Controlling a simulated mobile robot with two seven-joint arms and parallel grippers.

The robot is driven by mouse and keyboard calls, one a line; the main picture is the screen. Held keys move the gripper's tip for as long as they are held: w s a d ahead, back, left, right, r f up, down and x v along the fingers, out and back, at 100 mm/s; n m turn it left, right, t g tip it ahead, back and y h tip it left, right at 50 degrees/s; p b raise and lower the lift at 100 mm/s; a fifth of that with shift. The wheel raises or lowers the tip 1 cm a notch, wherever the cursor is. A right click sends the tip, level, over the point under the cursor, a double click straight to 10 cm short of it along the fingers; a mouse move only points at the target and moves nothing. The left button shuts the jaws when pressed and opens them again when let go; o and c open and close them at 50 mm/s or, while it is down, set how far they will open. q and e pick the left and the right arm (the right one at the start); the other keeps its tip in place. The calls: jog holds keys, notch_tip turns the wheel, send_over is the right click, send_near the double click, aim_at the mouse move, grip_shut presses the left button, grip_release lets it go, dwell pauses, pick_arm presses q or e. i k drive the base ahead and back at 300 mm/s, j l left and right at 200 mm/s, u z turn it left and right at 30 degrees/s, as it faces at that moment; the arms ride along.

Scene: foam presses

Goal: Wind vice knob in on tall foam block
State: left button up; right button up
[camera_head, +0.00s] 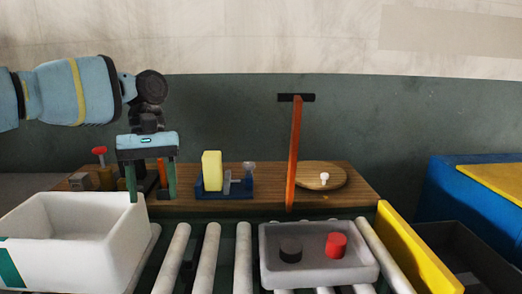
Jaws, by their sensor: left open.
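The tall foam block (211,170) is yellow and stands upright at the left end of a blue vice (226,191) on the wooden bench. A small grey jaw piece (228,182) is just right of the block; I cannot tell whether it touches. The vice knob (249,169) is grey and sits at the vice's right end. My left gripper (152,194) points down, open, left of the foam block and apart from the vice. An orange upright piece (163,172) shows between its fingers, partly hidden. My right gripper is not in view.
A red-topped device (99,152) stands at the bench's left. A tall orange lever (295,150) with a black crossbar and a round wooden board (330,182) are right of the vice. In front are a white bin (70,245), rollers (208,260) and a grey tray (318,270).

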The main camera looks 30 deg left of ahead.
aim_at(248, 165)
jog(key=i, duration=1.25)
